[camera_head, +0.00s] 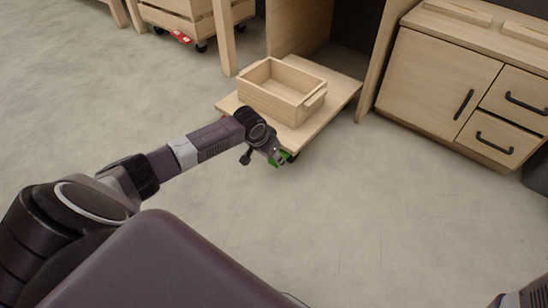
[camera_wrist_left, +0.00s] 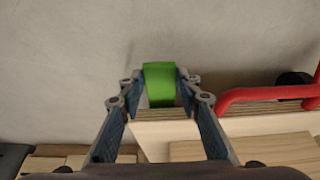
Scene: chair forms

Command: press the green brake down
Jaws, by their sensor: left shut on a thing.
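The green brake (camera_head: 284,157) shows at the front corner of a low wooden wheeled platform (camera_head: 315,123) in the head view. My left gripper (camera_head: 276,154) is at that corner and partly covers the brake. In the left wrist view the green brake (camera_wrist_left: 159,72) stands between the two blue-padded fingers of my left gripper (camera_wrist_left: 159,88), which is shut on it. The brake's lower part is hidden behind the board edge. My right gripper is not in view.
An open wooden box (camera_head: 283,92) sits on the platform. A red bar (camera_wrist_left: 262,95) and a dark wheel (camera_wrist_left: 294,79) lie right of the brake. A wooden cabinet (camera_head: 436,78) stands at the right. The grey floor in front is clear.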

